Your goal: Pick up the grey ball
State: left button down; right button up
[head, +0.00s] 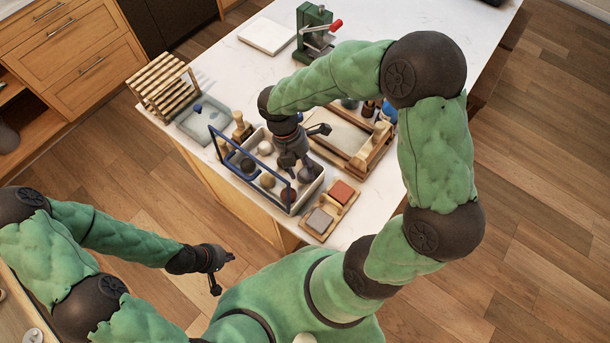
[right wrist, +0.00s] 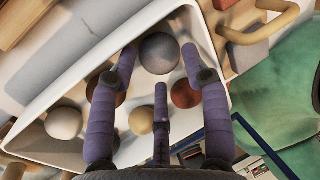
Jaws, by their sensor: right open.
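The grey ball (right wrist: 160,53) lies in a white-walled tray (right wrist: 190,20), near one end wall, in the right wrist view. My right gripper (right wrist: 158,64) is open above the tray. Its fingers are spread, with a fingertip on either side of the ball in that picture and a third finger below it. I cannot tell whether any finger touches the ball. In the head view my right gripper (head: 296,160) reaches down over the tray (head: 311,190) and mostly hides the ball. My left gripper (head: 222,272) hangs away from the counter with its fingers apart, empty.
The tray also holds a white ball (head: 264,148), a tan ball (head: 267,180), a reddish-brown ball (head: 288,195) and a dark ball (head: 247,165). A blue handle frame (head: 250,164) rises along the tray. Sanding blocks (head: 342,191) and a wooden frame (head: 375,155) stand close by.

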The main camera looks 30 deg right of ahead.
aim_at(305, 176)
jog(key=x, duration=0.2)
jog(key=shift+f, duration=0.3)
jog(key=shift+c, duration=0.3)
jog(key=c, duration=0.8)
jog(key=shift+o, duration=0.2)
jog(key=shift+r, duration=0.2)
